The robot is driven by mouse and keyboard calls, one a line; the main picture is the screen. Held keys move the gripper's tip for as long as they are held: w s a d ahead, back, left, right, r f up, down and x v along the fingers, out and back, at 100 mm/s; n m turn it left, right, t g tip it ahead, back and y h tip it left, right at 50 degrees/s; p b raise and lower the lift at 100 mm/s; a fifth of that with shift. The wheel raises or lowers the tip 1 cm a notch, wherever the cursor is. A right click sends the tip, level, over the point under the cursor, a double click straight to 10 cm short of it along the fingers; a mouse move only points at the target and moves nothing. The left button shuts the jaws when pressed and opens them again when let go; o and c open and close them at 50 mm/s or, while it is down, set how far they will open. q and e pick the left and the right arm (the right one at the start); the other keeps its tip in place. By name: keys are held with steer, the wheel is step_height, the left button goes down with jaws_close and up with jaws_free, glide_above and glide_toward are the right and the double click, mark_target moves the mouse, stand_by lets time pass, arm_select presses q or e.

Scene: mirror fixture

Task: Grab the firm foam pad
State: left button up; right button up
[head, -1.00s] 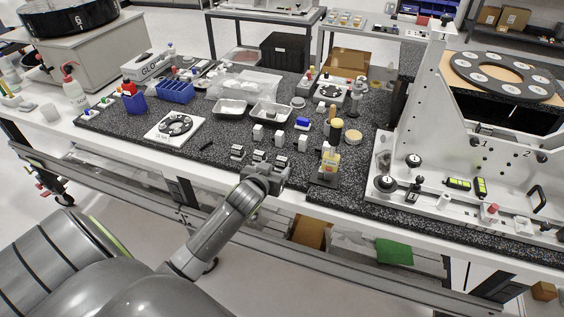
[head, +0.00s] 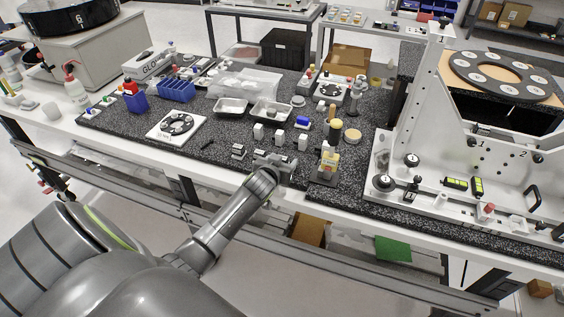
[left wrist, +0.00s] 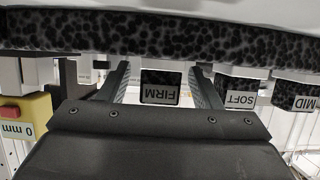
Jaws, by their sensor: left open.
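The firm foam pad (left wrist: 160,88) is a dark block labelled FIRM, upside down in the left wrist view. My left gripper (left wrist: 158,76) is open, with one finger on each side of the pad. I cannot tell whether either finger touches it. In the head view, my left gripper (head: 273,160) is at the front edge of the dark speckled worktop and hides the pad. The SOFT block (left wrist: 240,97) and the MID block (left wrist: 303,103) stand to the right in the wrist view. The MID block (head: 238,150) also shows in the head view. My right gripper is not in view.
A yellow gauge block marked 0 mm (left wrist: 28,118) stands left of my gripper in the wrist view; it also shows in the head view (head: 328,163). White blocks (head: 280,137) stand behind the pads. A tall white fixture (head: 440,130) fills the right.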

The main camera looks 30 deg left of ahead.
arm_select(q)
steer(key=shift+c, duration=0.5)
steer(key=c, duration=1)
steer(key=shift+o, duration=0.2)
steer(key=shift+r, duration=0.1)
